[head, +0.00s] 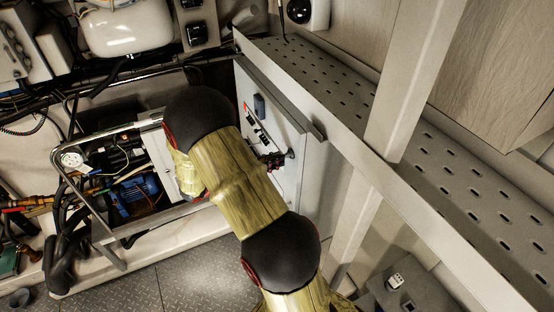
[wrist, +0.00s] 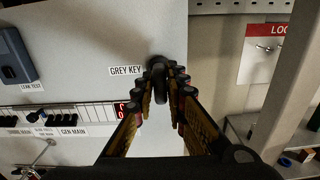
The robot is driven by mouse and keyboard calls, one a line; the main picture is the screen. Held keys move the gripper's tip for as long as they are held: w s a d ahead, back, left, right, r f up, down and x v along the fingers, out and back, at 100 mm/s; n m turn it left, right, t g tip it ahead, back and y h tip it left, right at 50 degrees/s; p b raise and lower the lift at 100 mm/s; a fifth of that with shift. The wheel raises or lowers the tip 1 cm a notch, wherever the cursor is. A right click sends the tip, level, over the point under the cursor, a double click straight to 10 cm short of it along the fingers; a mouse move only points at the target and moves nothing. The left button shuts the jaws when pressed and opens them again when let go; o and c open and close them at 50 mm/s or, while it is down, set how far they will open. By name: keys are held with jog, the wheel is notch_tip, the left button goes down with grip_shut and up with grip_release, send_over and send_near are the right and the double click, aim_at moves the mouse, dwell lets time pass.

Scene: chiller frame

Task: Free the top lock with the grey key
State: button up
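A dark grey item (wrist: 157,63), apparently the grey key, is at the panel's edge beside the "GREY KEY" label (wrist: 125,71). My gripper (wrist: 165,80) reaches toward the panel with its fingertips close together on either side of this item. The fingertips hide part of it, and I cannot tell whether they press on it. In the head view, my gripper (head: 275,161) is at the white panel, with a small dark item (head: 291,154) at its tip. I cannot make out the top lock in either view.
The white panel (wrist: 70,45) has a blue-grey box (wrist: 14,55) and a row of black switches (wrist: 70,116). A red-headed sign (wrist: 268,48) with metal hooks is at the right. A perforated metal tray (head: 420,165) and pale post (head: 397,100) flank the panel.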

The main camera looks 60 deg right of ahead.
jog(key=shift+f+m+b, duration=0.1)
jog(key=shift+m+b, duration=0.3)
jog(key=shift+m+b, duration=0.6)
jog(key=shift+m, duration=0.3)
